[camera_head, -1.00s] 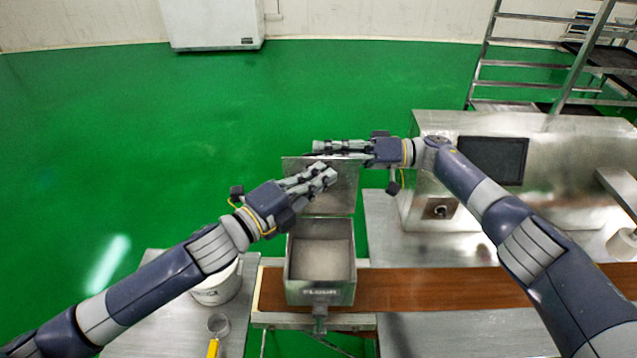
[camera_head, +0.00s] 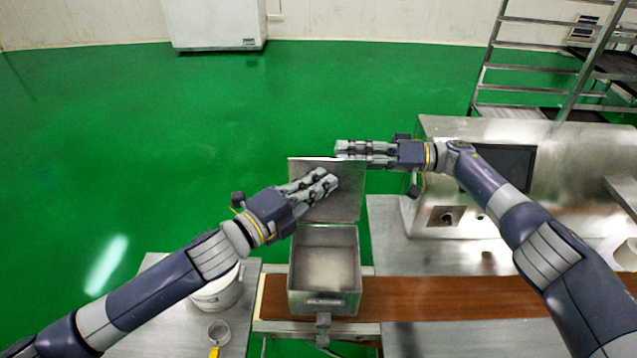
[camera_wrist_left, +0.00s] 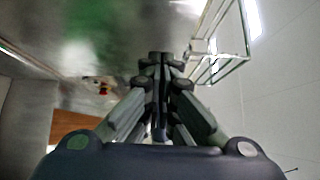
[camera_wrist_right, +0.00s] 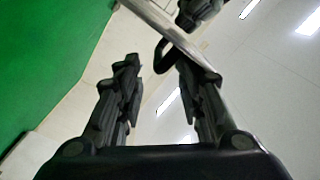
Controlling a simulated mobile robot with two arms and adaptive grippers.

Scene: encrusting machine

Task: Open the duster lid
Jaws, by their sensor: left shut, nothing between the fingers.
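The metal duster box (camera_head: 324,272) has an open top with pale flour inside. Its flat metal lid (camera_head: 347,204) stands raised at the far side of the box. My left gripper (camera_head: 326,180) is shut and empty, in front of the lid and overlapping it in the head view; contact cannot be told. My right gripper (camera_head: 340,153) is at the lid's upper edge, with its fingers apart in the right wrist view (camera_wrist_right: 155,75). A metal edge, apparently the lid's (camera_wrist_right: 178,35), and a dark loop show beyond those fingers.
A brown conveyor belt (camera_head: 440,297) runs under the box to the right. The steel machine (camera_head: 520,215) stands at right. A white bucket (camera_head: 217,293) and a small cup (camera_head: 219,332) stand on the left table. Green floor lies beyond.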

